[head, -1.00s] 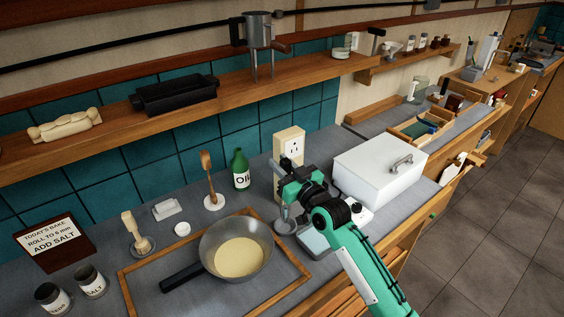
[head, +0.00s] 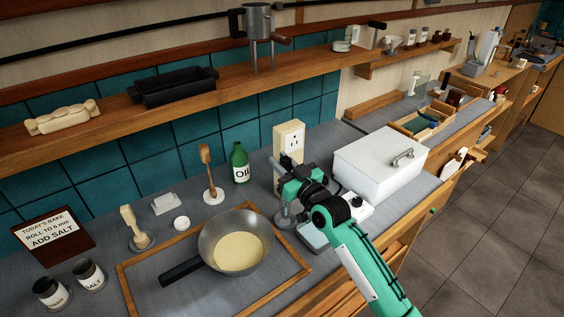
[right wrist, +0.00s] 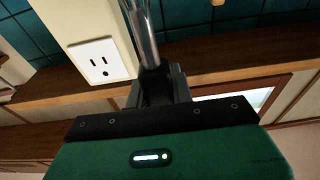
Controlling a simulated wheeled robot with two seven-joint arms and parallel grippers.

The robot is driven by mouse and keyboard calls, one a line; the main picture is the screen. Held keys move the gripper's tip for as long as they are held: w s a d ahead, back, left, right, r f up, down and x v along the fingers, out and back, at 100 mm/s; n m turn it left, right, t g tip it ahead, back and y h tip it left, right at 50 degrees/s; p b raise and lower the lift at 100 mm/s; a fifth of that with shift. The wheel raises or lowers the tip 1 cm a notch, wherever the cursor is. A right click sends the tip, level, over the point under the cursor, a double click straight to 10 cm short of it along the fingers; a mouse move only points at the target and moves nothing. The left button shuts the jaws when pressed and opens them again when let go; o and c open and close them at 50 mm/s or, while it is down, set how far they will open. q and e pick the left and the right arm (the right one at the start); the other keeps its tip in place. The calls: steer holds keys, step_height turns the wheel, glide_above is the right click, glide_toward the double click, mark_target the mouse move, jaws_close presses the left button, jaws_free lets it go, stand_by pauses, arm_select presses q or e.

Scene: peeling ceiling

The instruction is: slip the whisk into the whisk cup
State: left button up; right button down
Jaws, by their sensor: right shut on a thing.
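My right gripper (head: 284,186) is shut on a shiny metal shaft, seen between its fingers in the right wrist view (right wrist: 150,45); it looks like the whisk's handle. In the head view the gripper is over the counter in front of the socket block, and the arm hides part of what it holds. Below it a small grey round shape (head: 284,221) stands on the counter, perhaps the whisk cup. I cannot tell whether the whisk is inside or above it. My left gripper is not in view.
A pan (head: 205,250) rests on a wood-framed board left of the gripper. An oil bottle (head: 240,165) and a socket block (head: 289,142) stand behind. A white box (head: 372,168) is close on the right. A shelf (head: 110,125) runs above.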

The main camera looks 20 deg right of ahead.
steer(key=shift+f+b, duration=0.4)
steer(key=shift+f, duration=0.3)
steer(key=c, duration=1.1)
jaws_free()
steer(key=s+d, duration=0.1)
steer(key=s, duration=0.3)
steer(key=s+d+r, duration=0.1)
steer(key=s+d, duration=0.1)
steer(key=s, duration=0.2)
steer(key=s+d+r, duration=0.1)
steer(key=s, duration=0.4)
steer(key=shift+d, duration=0.35)
steer(key=shift+w, duration=0.1)
